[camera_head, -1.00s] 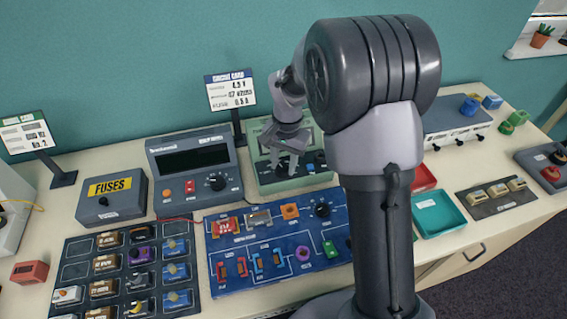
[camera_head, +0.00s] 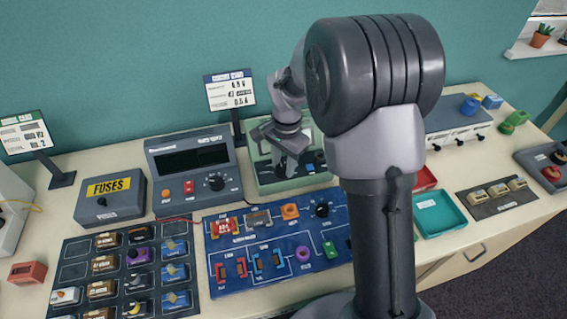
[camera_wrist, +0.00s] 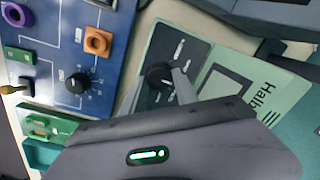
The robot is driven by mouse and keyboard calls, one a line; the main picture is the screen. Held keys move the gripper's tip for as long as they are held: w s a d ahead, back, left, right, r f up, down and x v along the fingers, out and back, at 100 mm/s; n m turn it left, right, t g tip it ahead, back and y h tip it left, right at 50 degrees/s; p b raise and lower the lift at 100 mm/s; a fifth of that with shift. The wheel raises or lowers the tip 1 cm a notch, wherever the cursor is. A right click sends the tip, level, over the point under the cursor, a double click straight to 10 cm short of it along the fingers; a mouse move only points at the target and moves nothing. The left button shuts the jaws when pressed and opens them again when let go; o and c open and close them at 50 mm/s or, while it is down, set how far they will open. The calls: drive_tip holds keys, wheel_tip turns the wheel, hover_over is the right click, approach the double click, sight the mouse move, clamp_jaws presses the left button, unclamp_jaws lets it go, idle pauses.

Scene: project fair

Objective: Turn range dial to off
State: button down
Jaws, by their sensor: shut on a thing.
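The range dial (camera_wrist: 158,74) is a round black knob on the dark panel of a pale green meter (camera_wrist: 210,55), seen in the wrist view. Small white marks surround it, too small to read. My gripper (camera_wrist: 159,80) is shut on the dial, with one finger on each side. In the head view my gripper (camera_head: 287,170) points down at the front of the green meter (camera_head: 262,180), which stands upright at the back of the table. The dial is hidden there by the fingers, and its pointer setting cannot be told.
A dark grey meter (camera_head: 190,163) with its own dial (camera_head: 216,182) stands just left. A blue circuit board (camera_head: 235,225) with a black knob (camera_head: 322,208) lies in front. A small sign (camera_head: 230,92) stands behind. A teal tray (camera_head: 440,214) is to the right.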

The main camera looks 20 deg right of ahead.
drive_tip(key=c, duration=0.9)
unclamp_jaws()
drive_tip(key=shift+c, duration=0.2)
wheel_tip(320, 180, up, 18)
drive_tip(key=p, duration=0.6)
drive_tip(key=shift+s+d+f, duration=0.25)
drive_tip(key=shift+s, duration=0.15)
